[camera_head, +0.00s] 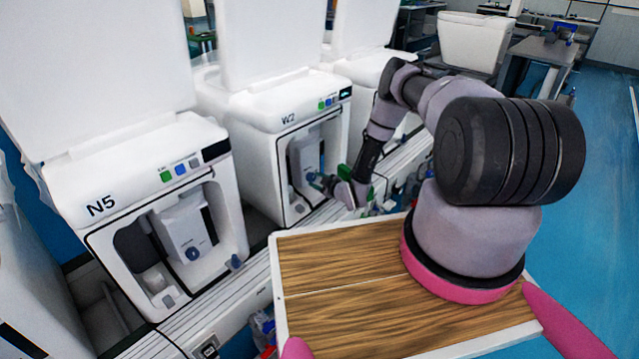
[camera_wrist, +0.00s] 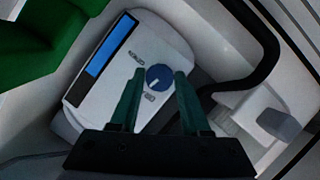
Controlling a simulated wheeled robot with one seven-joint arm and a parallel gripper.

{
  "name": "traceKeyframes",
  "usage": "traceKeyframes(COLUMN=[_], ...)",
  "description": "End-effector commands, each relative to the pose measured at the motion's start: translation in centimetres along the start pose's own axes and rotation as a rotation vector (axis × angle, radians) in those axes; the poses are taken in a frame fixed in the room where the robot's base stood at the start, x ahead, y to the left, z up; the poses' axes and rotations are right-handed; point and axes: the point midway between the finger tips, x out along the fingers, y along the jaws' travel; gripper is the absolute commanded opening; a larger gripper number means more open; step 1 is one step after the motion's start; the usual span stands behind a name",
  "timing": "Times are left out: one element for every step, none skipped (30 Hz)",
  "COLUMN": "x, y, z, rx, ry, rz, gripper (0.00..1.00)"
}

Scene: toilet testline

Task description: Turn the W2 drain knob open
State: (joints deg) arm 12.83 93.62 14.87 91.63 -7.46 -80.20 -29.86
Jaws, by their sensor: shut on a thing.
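The W2 machine (camera_head: 265,112) is a white unit with an open recess in its front, the second in the row. Inside it, a white box (camera_wrist: 105,85) carries a blue display strip and a round blue knob (camera_wrist: 159,77) with a white pointer mark. The small print around the knob is too blurred to read. My gripper (camera_wrist: 159,80) has its two green fingers on either side of the knob, shut on it. In the head view my gripper (camera_head: 318,182) reaches into the W2 recess, and the knob is mostly hidden there.
The N5 machine (camera_head: 150,190) stands to the left with a similar knob (camera_head: 193,253). In the wrist view, a black hose (camera_wrist: 262,70) and a grey lever (camera_wrist: 279,124) are right of the box. My wooden-topped base is in front; blue floor is open at right.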

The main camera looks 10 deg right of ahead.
Motion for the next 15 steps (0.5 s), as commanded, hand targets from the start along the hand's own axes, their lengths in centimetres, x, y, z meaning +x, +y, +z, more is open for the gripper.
traceKeyframes(x=[-0.03,-0.02,-0.02,-0.02,-0.02,-0.01,-0.01,-0.01,-0.03,-0.03,-0.01,0.0,0.0,0.01,0.02], y=[0.25,0.25,0.29,0.33,0.37,0.39,0.39,0.41,0.44,0.46,0.45,0.47,0.5,0.54,0.53], z=[0.1,0.09,0.07,0.09,0.09,0.08,0.1,0.1,0.15,0.15,0.16,0.14,0.16,0.17,0.19], rx=[0.036,0.06,0.093,0.12,0.146,0.181,0.207,0.232,0.267,0.292,0.318,0.35,0.374,0.396,0.426], ry=[-0.002,-0.002,-0.001,-0.002,-0.001,-0.001,-0.002,-0.001,-0.002,-0.001,-0.002,-0.001,-0.001,-0.001,-0.001], rz=[-0.012,-0.023,-0.036,-0.046,-0.057,-0.071,-0.082,-0.093,-0.107,-0.117,-0.128,-0.141,-0.15,-0.159,-0.172], gripper=[0.0,0.0,0.0,0.0,0.0,0.0,0.0,0.0,0.0,0.0,0.0,0.0,0.0,0.0,0.0])
